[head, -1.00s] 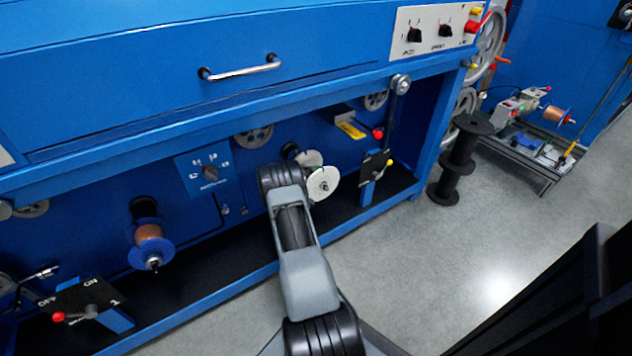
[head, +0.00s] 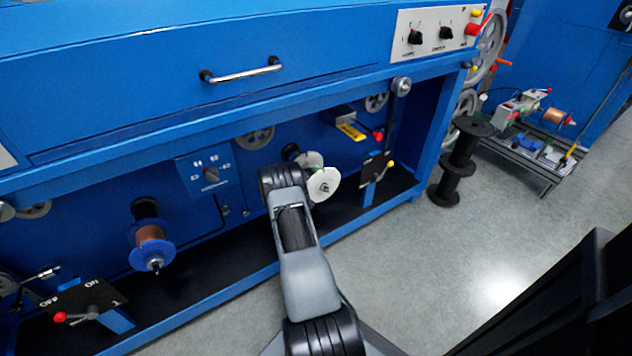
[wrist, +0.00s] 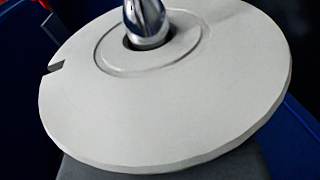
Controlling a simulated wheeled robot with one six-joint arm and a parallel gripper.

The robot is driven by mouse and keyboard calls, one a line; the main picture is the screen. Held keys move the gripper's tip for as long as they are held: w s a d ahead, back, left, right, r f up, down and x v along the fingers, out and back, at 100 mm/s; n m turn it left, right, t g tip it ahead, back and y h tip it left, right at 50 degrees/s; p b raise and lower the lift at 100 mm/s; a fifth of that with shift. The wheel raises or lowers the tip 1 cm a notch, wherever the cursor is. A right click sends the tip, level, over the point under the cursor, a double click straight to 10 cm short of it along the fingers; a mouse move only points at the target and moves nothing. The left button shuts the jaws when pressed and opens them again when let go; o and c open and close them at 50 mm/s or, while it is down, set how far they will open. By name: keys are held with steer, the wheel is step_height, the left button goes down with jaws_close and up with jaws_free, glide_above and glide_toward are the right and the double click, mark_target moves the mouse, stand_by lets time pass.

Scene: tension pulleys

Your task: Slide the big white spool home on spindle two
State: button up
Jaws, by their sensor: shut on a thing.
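The big white spool (head: 324,184) is at the right of my arm's end in the head view, in the lower bay of the blue machine. Its white flange (wrist: 120,120) fills most of the wrist view, with a notch at its left edge. A shiny metal spindle tip (wrist: 147,20) stands in the flange's centre hole. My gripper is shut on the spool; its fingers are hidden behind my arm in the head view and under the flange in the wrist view. How far along the spindle the spool sits cannot be told.
A blue spool with copper wire (head: 152,246) is on another spindle at the left. A yellow-marked block (head: 350,131) and a red-knobbed lever (head: 378,136) are above right of the white spool. A black lever plate (head: 375,167) is close at its right. Open floor (head: 420,270) lies in front.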

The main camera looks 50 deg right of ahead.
steer(key=shift+w, duration=0.15)
steer(key=shift+w+d+b, duration=0.2)
steer(key=shift+w+b, duration=0.3)
steer(key=shift+w, duration=0.05)
steer(key=shift+w+d+b, duration=0.2)
steer(key=shift+w+b, duration=0.3)
steer(key=shift+w, duration=0.2)
steer(key=shift+r, duration=0.1)
steer(key=shift+w+d, duration=0.1)
steer(key=shift+w, duration=0.05)
stand_by(0.5)
steer(key=shift+w+d+b, duration=0.2)
steer(key=shift+w+b, duration=0.45)
steer(key=shift+b, duration=0.25)
steer(key=shift+w+d, duration=0.1)
steer(key=shift+w, duration=0.15)
